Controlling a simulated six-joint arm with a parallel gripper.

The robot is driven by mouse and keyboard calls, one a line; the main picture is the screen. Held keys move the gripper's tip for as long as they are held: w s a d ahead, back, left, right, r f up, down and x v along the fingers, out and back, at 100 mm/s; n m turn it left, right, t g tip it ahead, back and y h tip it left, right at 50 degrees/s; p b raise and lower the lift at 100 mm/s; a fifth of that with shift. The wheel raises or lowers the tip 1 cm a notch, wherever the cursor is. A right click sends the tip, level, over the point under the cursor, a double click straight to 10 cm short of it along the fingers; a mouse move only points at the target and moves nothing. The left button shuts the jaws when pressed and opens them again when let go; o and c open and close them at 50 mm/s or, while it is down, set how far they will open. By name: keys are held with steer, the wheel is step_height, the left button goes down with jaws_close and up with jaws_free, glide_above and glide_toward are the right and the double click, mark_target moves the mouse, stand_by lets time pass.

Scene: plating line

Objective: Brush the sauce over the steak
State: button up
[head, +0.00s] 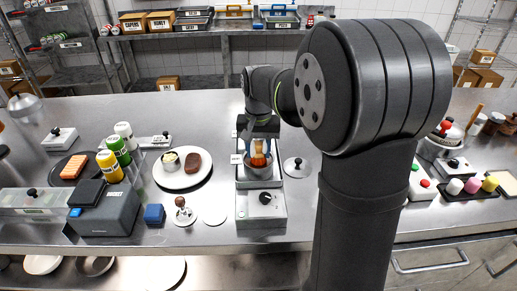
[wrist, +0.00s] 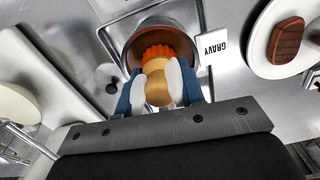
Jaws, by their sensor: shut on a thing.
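My gripper (head: 258,140) is shut on a brush (head: 259,157) with a pale wooden handle and orange bristles. In the wrist view my gripper (wrist: 159,88) has its blue, pale-padded fingers on either side of the handle, and the brush (wrist: 158,53) points into a round pot (wrist: 128,42) of brown sauce (wrist: 172,33). I cannot tell how deep the bristles sit. A "GRAVY" label (wrist: 212,46) is beside the pot. The brown steak (head: 193,162) lies on a white plate (head: 166,182) left of the pot; it also shows at the wrist view's upper right (wrist: 287,41).
A small pale cup (head: 170,160) shares the steak's plate. A round lid (head: 297,167) lies right of the pot. A box with a dial (head: 265,199) is in front. Yellow, green and white bottles (head: 110,166) stand at the left. A white disc (head: 214,214) lies near the front edge.

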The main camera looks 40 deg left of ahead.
mark_target(259, 143)
steer(key=shift+f, duration=0.1)
steer(key=shift+r, duration=3.55)
steer(key=w+d+r+m, duration=0.2)
steer(key=d+r, duration=0.8)
steer(key=d, duration=0.2)
steer(key=w+d+r+m, duration=0.2)
steer(key=d+r+m, duration=0.1)
steer(key=d+r, duration=0.75)
steer(key=w+d+f+m, duration=0.2)
steer(key=w+d+f, duration=0.25)
steer(key=d, duration=0.45)
steer(key=w+d+f+m, duration=0.25)
steer(key=w+d, duration=0.25)
steer(key=d, duration=0.4)
steer(key=w+d+f+m, duration=0.1)
steer(key=w+d+f, duration=0.3)
steer(key=d, duration=0.5)
steer(key=s+d+f+m, duration=0.1)
steer(key=d+f, duration=0.1)
steer(key=d, duration=0.7)
steer(key=s+d+f+m, duration=0.2)
steer(key=d+f, duration=0.1)
steer(key=d, duration=0.6)
steer(key=s+d+f+m, duration=0.2)
steer(key=d+f, duration=0.1)
steer(key=d, duration=0.7)
steer(key=shift+s+f, duration=0.15)
steer(key=shift+f, duration=0.05)
